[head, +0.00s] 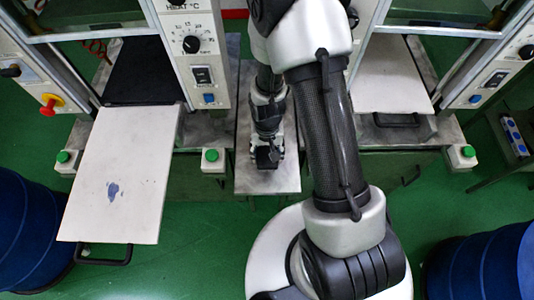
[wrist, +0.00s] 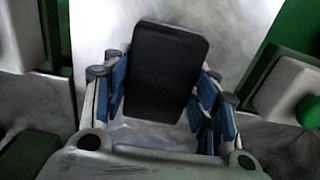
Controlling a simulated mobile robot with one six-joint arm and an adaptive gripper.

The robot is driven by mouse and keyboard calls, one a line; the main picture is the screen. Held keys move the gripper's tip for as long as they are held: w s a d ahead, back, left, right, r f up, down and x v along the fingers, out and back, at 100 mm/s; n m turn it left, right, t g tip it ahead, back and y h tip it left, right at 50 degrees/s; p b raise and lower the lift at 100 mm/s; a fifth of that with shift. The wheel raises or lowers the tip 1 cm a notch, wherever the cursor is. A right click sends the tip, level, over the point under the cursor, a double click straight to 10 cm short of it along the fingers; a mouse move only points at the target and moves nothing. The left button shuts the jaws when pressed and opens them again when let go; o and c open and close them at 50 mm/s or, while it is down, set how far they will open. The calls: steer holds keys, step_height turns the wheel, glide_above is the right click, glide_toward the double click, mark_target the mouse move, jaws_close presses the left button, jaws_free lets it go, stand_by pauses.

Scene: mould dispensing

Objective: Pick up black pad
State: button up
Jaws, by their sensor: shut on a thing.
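The black pad (wrist: 166,70) is a dark rectangle with rounded corners in the wrist view. It sits between the blue-lined fingers of my gripper (wrist: 160,88), which is shut on it. Behind it lies a pale metal plate (wrist: 100,30). In the head view my gripper (head: 266,160) points down over the narrow metal table (head: 284,182) between the two machines. The pad is hard to make out there, dark against the dark fingers. I cannot tell whether it touches the plate.
A white tray (head: 145,135) with a blue-grey blotch (head: 113,191) is pulled out of the left machine. The right machine holds a pale tray (head: 390,75). Green buttons (head: 211,155) stand on boxes beside the table. Blue drums (head: 25,230) stand at both lower corners.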

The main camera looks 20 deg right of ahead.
mark_target(267, 152)
step_height(267, 152, up, 20)
steer(key=p, duration=0.6)
steer(key=o, duration=0.6)
steer(key=c, duration=0.4)
